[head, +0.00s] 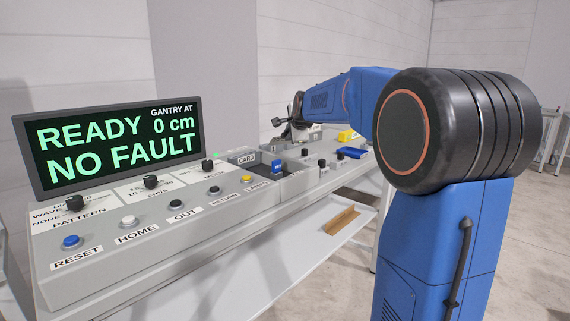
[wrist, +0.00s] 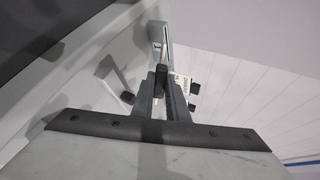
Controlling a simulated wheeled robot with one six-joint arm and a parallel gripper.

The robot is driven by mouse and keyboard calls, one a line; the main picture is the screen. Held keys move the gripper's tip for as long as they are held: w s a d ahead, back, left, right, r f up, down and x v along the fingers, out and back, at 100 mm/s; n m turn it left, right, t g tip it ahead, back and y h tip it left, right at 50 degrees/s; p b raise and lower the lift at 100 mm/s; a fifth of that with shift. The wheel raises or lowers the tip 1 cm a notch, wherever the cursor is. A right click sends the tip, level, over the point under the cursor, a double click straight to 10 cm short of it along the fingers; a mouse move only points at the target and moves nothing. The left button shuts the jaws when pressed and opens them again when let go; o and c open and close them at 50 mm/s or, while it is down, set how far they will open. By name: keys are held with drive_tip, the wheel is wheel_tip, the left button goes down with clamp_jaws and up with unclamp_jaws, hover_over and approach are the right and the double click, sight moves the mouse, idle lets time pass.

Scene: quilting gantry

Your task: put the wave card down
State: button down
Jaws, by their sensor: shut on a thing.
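My gripper (head: 290,128) is at the far end of the console in the head view, small and dark, above the console top.
The grey console (head: 120,270) carries several buttons and knobs. Its display (head: 110,139) reads READY, 0 cm, NO FAULT. A yellow thing (head: 347,135) and a dark blue thing (head: 352,152) lie at its far end. A tan angled piece (head: 341,220) lies on the lower white shelf (head: 262,262).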

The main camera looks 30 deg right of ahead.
drive_tip(key=shift+f, duration=1.15)
drive_tip(key=c, duration=1.9)
unclamp_jaws()
drive_tip(key=v, duration=0.8)
